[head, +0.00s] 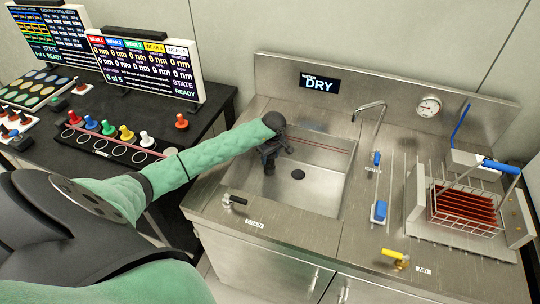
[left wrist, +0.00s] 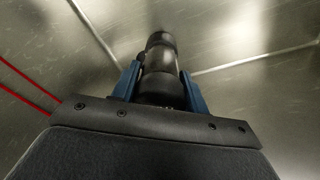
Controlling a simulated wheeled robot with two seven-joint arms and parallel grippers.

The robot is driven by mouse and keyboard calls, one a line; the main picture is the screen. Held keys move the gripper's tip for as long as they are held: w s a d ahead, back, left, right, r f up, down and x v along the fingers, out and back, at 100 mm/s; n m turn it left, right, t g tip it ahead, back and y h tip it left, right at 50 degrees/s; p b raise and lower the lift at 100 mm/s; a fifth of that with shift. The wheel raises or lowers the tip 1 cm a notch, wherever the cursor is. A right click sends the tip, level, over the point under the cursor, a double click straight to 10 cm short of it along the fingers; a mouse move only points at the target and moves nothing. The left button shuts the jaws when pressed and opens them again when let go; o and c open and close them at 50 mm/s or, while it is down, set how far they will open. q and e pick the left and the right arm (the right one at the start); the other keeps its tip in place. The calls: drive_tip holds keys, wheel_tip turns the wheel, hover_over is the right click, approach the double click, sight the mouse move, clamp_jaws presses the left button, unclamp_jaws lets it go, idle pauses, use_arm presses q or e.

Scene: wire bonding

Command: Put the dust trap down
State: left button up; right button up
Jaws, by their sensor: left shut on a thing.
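My left gripper (head: 269,160) hangs over the left part of the steel sink basin (head: 318,190) in the head view. In the left wrist view, its two blue fingers (left wrist: 158,82) are shut on a black, stepped cylinder (left wrist: 160,62), which I take to be the dust trap. The cylinder points away from my wrist, toward the blurred metal basin. In the head view it is dark against the gripper and hard to tell apart. Whether it touches the basin floor cannot be told. My right gripper is in neither view.
A black drain (head: 298,174) lies in the basin floor. A faucet (head: 371,112) stands right of the basin. Farther right is a wire rack (head: 466,208) with brown plates. A yellow air valve (head: 395,256) and a drain lever (head: 234,200) sit at the counter front. Colored knobs (head: 107,128) stand left.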

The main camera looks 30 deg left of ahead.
use_arm(q)
drive_tip(key=shift+f, duration=0.1)
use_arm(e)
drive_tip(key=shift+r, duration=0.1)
use_arm(q)
drive_tip(key=o, duration=1)
drive_tip(key=shift+o, duration=0.2)
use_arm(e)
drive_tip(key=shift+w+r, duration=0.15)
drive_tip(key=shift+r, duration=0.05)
use_arm(q)
drive_tip(key=shift+r, duration=0.35)
drive_tip(key=shift+r+b, duration=0.35)
drive_tip(key=shift+b, duration=0.05)
drive_tip(key=r+b, duration=0.1)
drive_tip(key=r, duration=0.2)
drive_tip(key=r+b, duration=0.1)
drive_tip(key=r, duration=0.2)
drive_tip(key=d+r+b, duration=0.1)
drive_tip(key=r, duration=0.2)
drive_tip(key=shift+s+d+r+b, duration=0.1)
drive_tip(key=shift+s+r+b, duration=0.15)
drive_tip(key=shift+r+b, duration=0.05)
drive_tip(key=shift+r, duration=0.55)
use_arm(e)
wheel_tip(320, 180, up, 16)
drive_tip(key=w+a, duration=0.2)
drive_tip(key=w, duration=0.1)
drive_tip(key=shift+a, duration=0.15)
